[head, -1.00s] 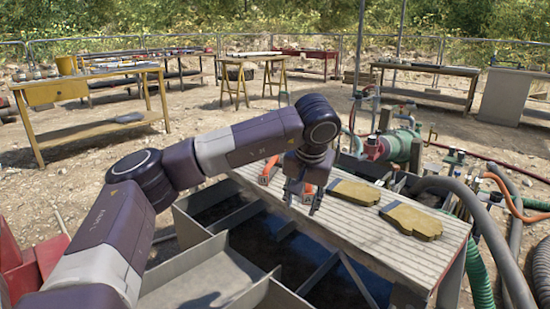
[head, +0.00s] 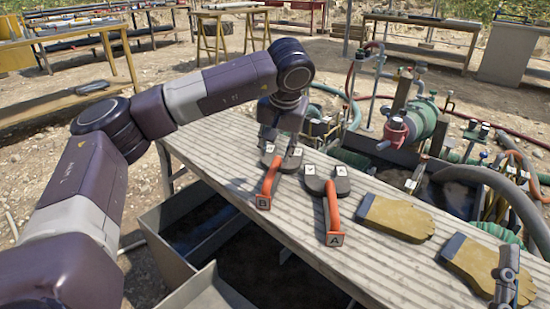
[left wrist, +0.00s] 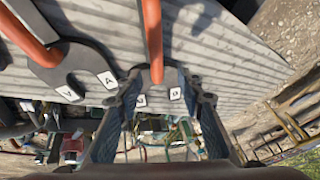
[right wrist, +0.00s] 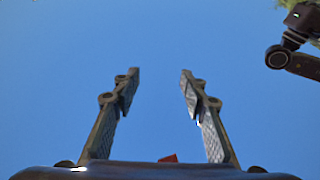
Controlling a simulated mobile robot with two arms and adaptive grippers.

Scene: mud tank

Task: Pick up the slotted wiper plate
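Two flat dark plates with orange handles lie on the ribbed table. Plate B (head: 266,160) is on the left, its handle tag marked B; plate A (head: 341,185) is to its right, tagged A. Plate A also shows in the left wrist view (left wrist: 74,75) with a notch in its end. Plate B (left wrist: 157,78) also appears notched there, partly hidden by my fingers. My left gripper (head: 282,160) is open over plate B's head, with a finger on each side; contact is unclear. My right gripper (right wrist: 160,78) is open and empty, pointing at sky.
The ribbed table (head: 215,150) stands beside an open tank (head: 230,250). Two yellow gloves (head: 398,217) (head: 487,266) lie to the right of the plates. A green pump (head: 424,118) and hoses stand behind. The table's left end is clear.

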